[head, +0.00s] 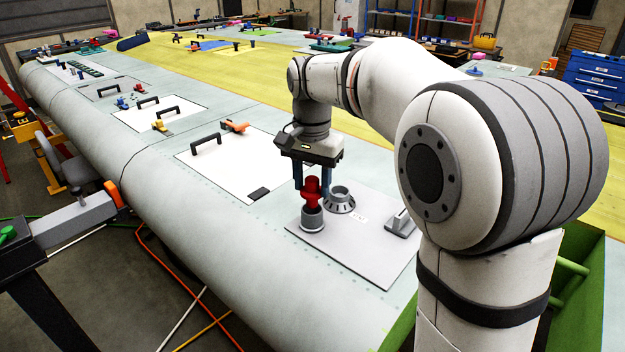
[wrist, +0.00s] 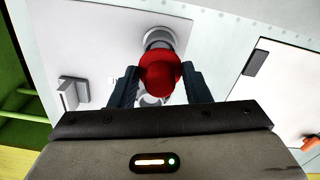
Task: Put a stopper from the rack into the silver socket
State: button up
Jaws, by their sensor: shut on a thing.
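My gripper (head: 312,188) points down over the grey plate and is shut on a red stopper (head: 312,184). In the wrist view the stopper's round red top (wrist: 160,72) sits between the two dark fingers. In the head view the stopper is upright, its lower end at the mouth of a smooth grey-silver socket (head: 312,221). I cannot tell whether it touches the rim or how deep it reaches. In the wrist view this socket's rim (wrist: 158,34) shows beyond the stopper. A second, flanged socket with bolts (head: 343,202) stands close beside it. I cannot make out the rack clearly.
The grey plate (head: 350,250) lies on the pale wing skin. A small grey block with a lever (head: 402,222) stands at its right. A white panel (head: 225,165) with a black handle (head: 206,143) and an orange clamp (head: 235,126) lies behind left.

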aim_at(312, 194)
jog(key=shift+f, duration=0.15)
jog(key=shift+f+b, duration=0.3)
jog(key=shift+f, duration=0.15)
jog(key=shift+f+b, duration=0.65)
jog(key=shift+f, duration=0.5)
dwell(0.3)
jog(key=o, duration=1.1)
jog(key=shift+c, duration=0.2)
notch_tip(312, 194, up, 8)
jog(key=shift+f, duration=0.1)
